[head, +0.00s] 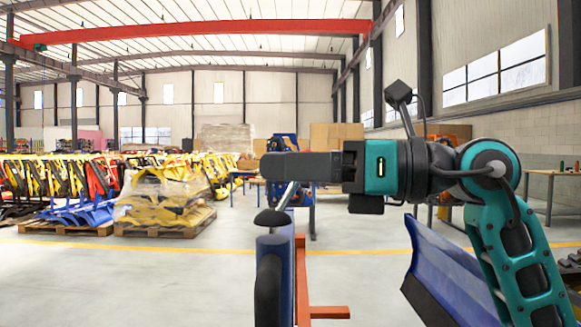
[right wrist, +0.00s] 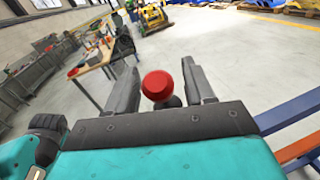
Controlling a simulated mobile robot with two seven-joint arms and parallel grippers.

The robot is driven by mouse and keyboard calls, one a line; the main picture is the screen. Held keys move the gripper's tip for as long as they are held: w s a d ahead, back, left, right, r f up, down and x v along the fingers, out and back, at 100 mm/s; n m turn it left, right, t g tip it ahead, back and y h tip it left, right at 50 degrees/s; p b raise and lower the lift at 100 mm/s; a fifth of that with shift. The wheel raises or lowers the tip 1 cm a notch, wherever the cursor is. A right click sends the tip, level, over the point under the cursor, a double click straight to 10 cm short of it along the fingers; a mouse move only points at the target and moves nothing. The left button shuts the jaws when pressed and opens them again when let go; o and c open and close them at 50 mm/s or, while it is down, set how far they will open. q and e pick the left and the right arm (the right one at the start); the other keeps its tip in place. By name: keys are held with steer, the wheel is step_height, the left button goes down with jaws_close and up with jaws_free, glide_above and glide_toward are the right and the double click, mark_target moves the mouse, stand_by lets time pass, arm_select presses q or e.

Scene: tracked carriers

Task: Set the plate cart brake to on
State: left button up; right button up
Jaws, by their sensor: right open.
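My right gripper (head: 276,166) reaches in from the right in the head view, pointing left above the cart. In the right wrist view, its two fingers are apart, with a red ball knob (right wrist: 158,86) on a dark stem between them. Gaps show on both sides of the knob. In the head view, a thin grey lever (head: 288,195) slants up from a dark cap (head: 272,217) to just under the gripper; its top end is hidden. The cap sits on a blue post (head: 274,243) of the cart, with an orange frame (head: 322,312) beside it. My left gripper is not in view.
A blue panel with a dark lower edge (head: 440,262) stands at the right, behind my right arm. Pallets with yellow wrapped goods (head: 165,195) stand back left. A workbench (right wrist: 92,68) shows in the wrist view. The grey floor (head: 150,290) at left is clear.

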steer(key=shift+a, duration=0.25)
jaws_close()
stand_by(0.4)
